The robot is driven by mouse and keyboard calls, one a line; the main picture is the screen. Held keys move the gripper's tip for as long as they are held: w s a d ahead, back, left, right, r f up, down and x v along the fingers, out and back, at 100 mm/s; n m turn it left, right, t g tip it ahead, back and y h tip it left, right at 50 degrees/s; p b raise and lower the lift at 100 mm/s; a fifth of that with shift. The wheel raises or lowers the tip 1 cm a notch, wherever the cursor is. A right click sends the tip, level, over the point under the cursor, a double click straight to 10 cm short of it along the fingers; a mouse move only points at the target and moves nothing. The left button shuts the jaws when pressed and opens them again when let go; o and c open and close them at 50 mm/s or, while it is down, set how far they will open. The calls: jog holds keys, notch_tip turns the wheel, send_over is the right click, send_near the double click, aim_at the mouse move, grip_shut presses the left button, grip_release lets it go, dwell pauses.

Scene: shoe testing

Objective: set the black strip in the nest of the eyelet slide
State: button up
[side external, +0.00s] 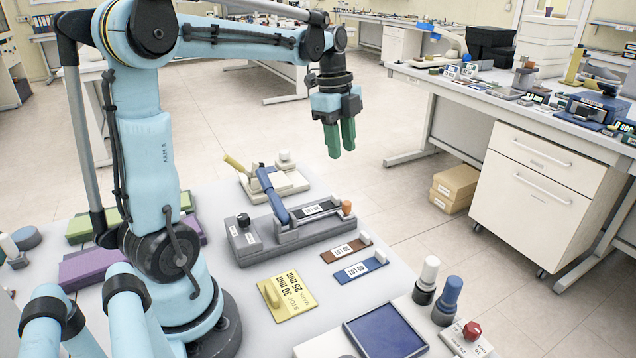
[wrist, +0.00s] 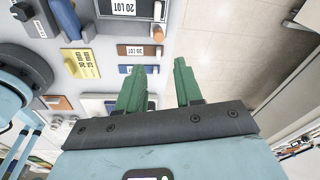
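The black strip (side external: 318,210), with a white label, lies at the grey slide fixture (side external: 290,238), which has a blue lever and an orange knob. I take this fixture for the eyelet slide. I cannot tell whether the strip is fully seated in a nest. My gripper (side external: 341,153) hangs above and behind the fixture, clear of the table. Its green fingers (wrist: 160,85) are apart with nothing between them.
A brown strip (side external: 345,251) and a blue strip (side external: 360,271) lie in front of the fixture. A yellow plate (side external: 290,298), a blue-lined tray (side external: 387,330) and a red-button box (side external: 467,338) are nearer. A cream device (side external: 285,182) stands behind.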

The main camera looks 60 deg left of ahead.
jog(key=s+d+f+n+t, duration=0.2)
jog(key=s+d+n+t, duration=0.1)
jog(key=d+n, duration=0.4)
jog(key=s+d+f+n+t+y, duration=0.1)
jog(key=s+d+f+n+t, duration=0.1)
jog(key=d+n, duration=0.5)
jog(key=shift+s+d+f+n+t, duration=0.15)
jog(key=shift+s+d+n+t, duration=0.35)
jog(key=shift+s, duration=0.5)
